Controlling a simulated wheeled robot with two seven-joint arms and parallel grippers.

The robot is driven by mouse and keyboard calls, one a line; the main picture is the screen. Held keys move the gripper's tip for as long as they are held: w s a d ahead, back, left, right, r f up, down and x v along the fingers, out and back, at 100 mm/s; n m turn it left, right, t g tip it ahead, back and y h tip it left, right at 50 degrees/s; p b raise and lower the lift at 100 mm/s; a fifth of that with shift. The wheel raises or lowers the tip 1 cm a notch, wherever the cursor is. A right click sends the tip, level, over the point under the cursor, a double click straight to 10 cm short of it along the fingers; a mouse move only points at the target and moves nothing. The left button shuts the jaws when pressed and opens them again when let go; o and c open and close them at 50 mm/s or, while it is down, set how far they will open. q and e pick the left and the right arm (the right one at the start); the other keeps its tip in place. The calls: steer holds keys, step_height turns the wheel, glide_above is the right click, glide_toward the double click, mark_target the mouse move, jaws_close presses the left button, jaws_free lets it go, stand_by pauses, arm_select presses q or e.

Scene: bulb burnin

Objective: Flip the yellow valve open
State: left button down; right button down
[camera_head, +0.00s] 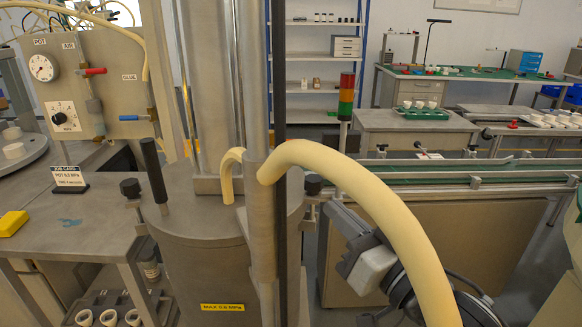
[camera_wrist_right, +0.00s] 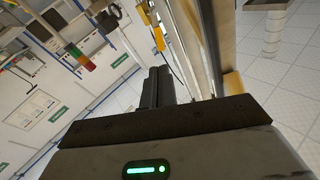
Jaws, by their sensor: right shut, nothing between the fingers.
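I cannot make out a yellow valve for certain in either view. The wall panel (camera_head: 95,85) at the left carries a red-handled valve (camera_head: 90,71) and a blue-handled valve (camera_head: 134,117). In the right wrist view a small yellow part (camera_wrist_right: 158,38) shows beyond the fingertips, and a yellow block (camera_wrist_right: 233,83) to the right; I cannot tell what they are. My right gripper (camera_head: 340,218) is right of the steel pot, partly behind the thick cream hose. Its dark fingers (camera_wrist_right: 158,86) are together and empty in the wrist view. My left gripper is out of view.
The steel pot (camera_head: 200,270) with a column and cream hose (camera_head: 390,210) fills the middle. A side table (camera_head: 85,225) holds a sign (camera_head: 69,179) and yellow block (camera_head: 13,223). A conveyor (camera_head: 470,172) runs behind my right arm. A red-amber-green light tower (camera_head: 346,97) stands behind.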

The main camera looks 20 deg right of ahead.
mark_target(280, 158)
steer(key=p+x, duration=0.1)
steer(key=x, duration=1.1)
steer(key=shift+w+r, duration=0.1)
steer(key=shift+w, duration=0.2)
steer(key=shift+w+a, duration=0.15)
steer(key=shift+w, duration=0.25)
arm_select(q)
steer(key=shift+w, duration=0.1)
